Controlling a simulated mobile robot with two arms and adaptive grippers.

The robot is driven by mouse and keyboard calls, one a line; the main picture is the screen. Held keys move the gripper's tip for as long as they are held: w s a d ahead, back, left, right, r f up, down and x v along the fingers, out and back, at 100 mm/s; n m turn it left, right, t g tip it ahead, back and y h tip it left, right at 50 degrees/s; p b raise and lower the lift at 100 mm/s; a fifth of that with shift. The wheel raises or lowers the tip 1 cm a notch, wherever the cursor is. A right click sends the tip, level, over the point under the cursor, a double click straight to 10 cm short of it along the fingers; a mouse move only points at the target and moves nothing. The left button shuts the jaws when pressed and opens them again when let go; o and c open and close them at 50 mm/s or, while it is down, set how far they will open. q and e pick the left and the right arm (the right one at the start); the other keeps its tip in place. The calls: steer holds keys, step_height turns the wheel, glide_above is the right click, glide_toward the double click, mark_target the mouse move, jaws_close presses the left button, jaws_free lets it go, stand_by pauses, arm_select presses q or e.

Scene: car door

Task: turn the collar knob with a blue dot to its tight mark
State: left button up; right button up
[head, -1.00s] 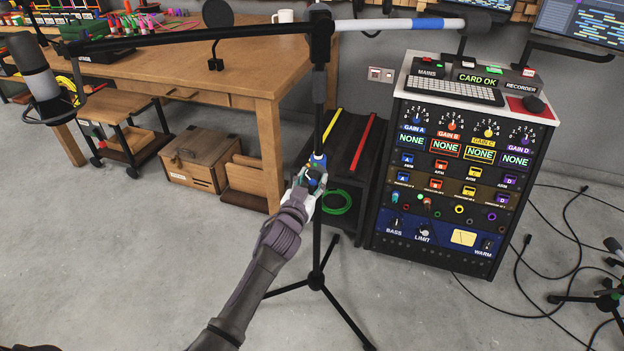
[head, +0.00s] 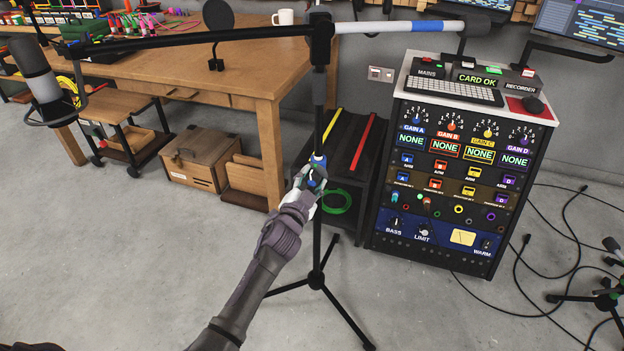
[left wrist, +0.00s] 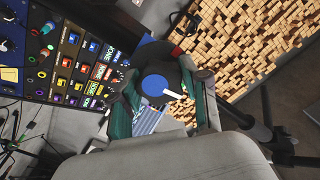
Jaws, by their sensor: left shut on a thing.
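The collar knob (left wrist: 155,86) shows in the left wrist view as a dark round knob with a blue dot on its face and a white line beside the dot. My left gripper (left wrist: 160,98) is shut on it, with a teal-padded finger on either side. In the head view my left gripper (head: 312,180) is at the collar of the black mic stand (head: 318,115), just below a blue and white part of the pole. My fingers mostly hide the knob there. I cannot make out a tight mark. My right gripper is not in view.
The stand's boom carries a microphone (head: 40,80) at the left and a blue-banded white end at the right. The tripod legs (head: 317,282) spread below my arm. A rack (head: 440,190) stands to the right, a wooden table (head: 190,65) behind. Cables lie on the floor at right.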

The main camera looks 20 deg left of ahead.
arm_select(q)
steer(key=shift+m, duration=0.6)
steer(key=o, duration=1.1)
steer(key=shift+o, duration=0.2)
steer(key=shift+s, duration=0.15)
steer(key=s, duration=1.1)
steer(key=shift+s+a, duration=0.2)
steer(key=shift+s, duration=0.2)
